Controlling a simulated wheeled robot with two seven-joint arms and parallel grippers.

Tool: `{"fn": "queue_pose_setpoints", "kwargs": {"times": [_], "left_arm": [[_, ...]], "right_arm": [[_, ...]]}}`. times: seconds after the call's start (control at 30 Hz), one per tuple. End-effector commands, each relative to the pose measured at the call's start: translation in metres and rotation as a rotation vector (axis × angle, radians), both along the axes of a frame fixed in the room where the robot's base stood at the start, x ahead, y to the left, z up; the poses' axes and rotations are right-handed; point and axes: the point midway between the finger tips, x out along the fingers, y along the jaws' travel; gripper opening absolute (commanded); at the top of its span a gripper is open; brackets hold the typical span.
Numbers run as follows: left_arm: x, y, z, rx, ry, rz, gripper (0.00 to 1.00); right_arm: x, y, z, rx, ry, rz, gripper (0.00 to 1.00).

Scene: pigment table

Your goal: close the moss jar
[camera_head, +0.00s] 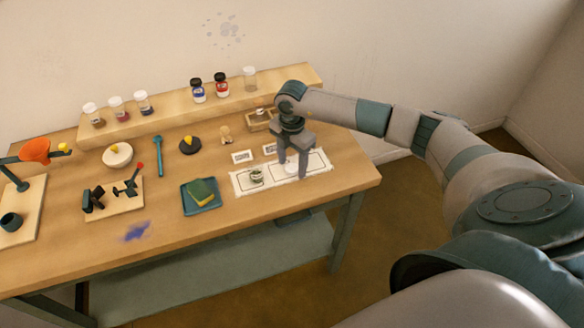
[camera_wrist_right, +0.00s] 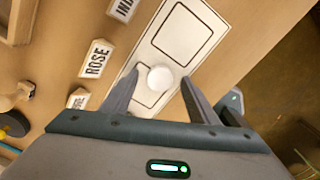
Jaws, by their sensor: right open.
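A small glass jar with green contents (camera_head: 256,176), which looks like the moss jar, stands on the left part of a white mat (camera_head: 240,186). No lid shows clearly on it. My right gripper (camera_head: 292,171) points down over the right half of the mat, open. A round white piece, perhaps a lid (camera_wrist_right: 160,78), lies on the mat between its fingertips in the right wrist view, with space on both sides. The right gripper also shows in that view (camera_wrist_right: 160,86). The moss jar is not seen there. My left gripper is out of view.
Label cards, one reading ROSE (camera_wrist_right: 97,59), lie behind the mat. A blue tray (camera_head: 188,202) with a green-yellow block stands left of the jar. Several capped jars stand on the raised shelf (camera_head: 170,117). A wooden box (camera_head: 258,124) sits behind the gripper.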

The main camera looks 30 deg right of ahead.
Motion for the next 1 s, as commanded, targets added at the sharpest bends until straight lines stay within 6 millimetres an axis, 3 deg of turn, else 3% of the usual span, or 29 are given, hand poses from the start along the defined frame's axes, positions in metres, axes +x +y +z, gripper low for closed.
{"fn": "queue_pose_setpoints", "kwargs": {"times": [0.07, 0.27, 0.73, 1.0], "left_arm": [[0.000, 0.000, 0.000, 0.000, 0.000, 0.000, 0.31], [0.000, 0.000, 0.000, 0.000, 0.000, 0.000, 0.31], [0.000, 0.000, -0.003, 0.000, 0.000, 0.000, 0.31], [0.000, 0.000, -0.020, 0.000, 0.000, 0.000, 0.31]], "right_arm": [[0.000, 0.000, 0.000, 0.000, 0.000, 0.000, 0.54], [0.000, 0.000, 0.000, 0.000, 0.000, 0.000, 0.11], [0.000, 0.000, 0.003, 0.000, -0.001, -0.001, 0.11], [0.002, 0.000, 0.028, 0.001, -0.004, 0.001, 0.11]]}}
